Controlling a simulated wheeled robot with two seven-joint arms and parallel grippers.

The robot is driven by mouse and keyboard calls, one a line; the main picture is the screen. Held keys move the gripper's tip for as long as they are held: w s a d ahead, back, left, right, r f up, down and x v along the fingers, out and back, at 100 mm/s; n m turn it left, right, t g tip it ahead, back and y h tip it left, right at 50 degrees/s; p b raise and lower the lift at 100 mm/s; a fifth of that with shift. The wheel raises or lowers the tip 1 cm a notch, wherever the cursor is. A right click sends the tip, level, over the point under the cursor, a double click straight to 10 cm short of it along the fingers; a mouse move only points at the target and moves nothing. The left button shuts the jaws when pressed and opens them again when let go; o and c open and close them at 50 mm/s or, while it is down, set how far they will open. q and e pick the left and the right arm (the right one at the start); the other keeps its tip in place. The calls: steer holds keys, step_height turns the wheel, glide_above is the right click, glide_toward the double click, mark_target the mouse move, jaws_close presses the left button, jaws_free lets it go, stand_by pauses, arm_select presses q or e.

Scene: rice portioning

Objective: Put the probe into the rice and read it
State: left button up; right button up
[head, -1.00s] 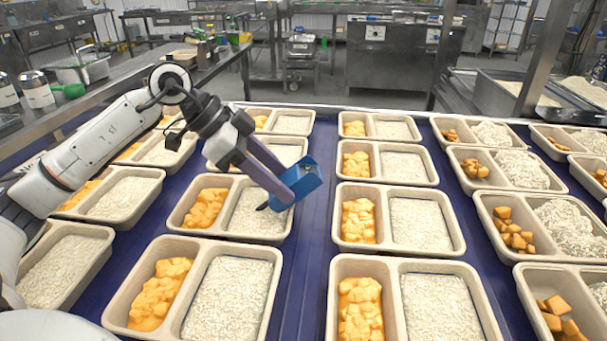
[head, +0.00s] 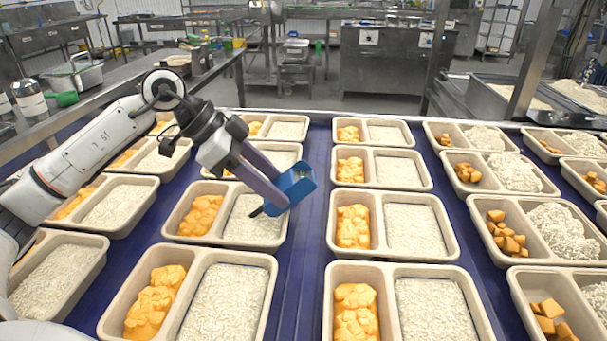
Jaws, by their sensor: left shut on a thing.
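My left gripper (head: 280,190) comes in from the left and is shut on a blue probe (head: 297,184). The probe is tilted, and its dark tip (head: 257,211) points down and left over the rice (head: 246,222) in the right compartment of a beige tray (head: 213,241). I cannot tell whether the tip is in the rice or just above it. No reading shows from this side. My right gripper is not in view.
Several more two-compartment trays stand in rows on the blue belt (head: 301,255), with a narrow bare strip right of the probe. A steel counter (head: 120,93) runs along the left.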

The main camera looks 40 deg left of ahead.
arm_select(q)
step_height(320, 180, up, 7)
steer(key=p, duration=0.6)
steer(key=shift+r+p, duration=0.2)
steer(key=shift+p, duration=0.15)
steer(key=shift+r+p, duration=0.6)
steer(key=shift+r, duration=0.05)
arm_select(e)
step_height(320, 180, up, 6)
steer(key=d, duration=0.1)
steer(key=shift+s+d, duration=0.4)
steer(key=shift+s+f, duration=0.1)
